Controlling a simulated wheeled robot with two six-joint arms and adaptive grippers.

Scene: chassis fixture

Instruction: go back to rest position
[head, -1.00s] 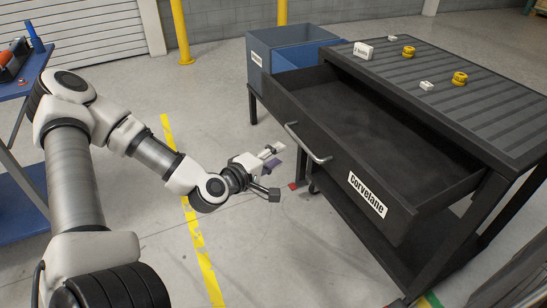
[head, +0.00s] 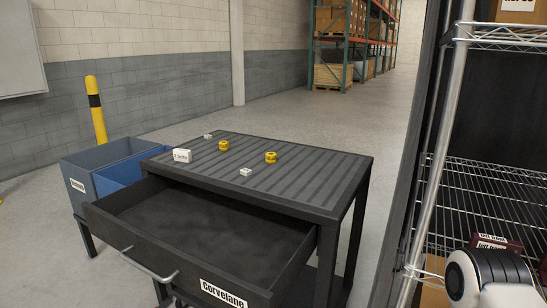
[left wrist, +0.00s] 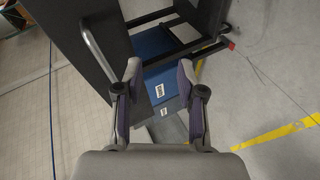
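My left gripper (left wrist: 160,98) is open in the left wrist view, its two fingers apart with nothing between them. Beyond the fingers are the dark drawer front with its metal handle (left wrist: 99,48) and the blue bin (left wrist: 162,88). The left gripper is out of the head view. In the head view, a white and black part of my right arm shows at the lower right edge; the right gripper does not show. The cart's black drawer (head: 200,220) stands pulled out and looks empty inside.
On the ribbed cart top (head: 310,172) are a white box (head: 182,155), two yellow pieces (head: 271,157) and two small white pieces (head: 246,172). A blue bin (head: 80,198) stands left of the cart. A wire shelf rack (head: 480,190) is close at right. Floor behind the cart is clear.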

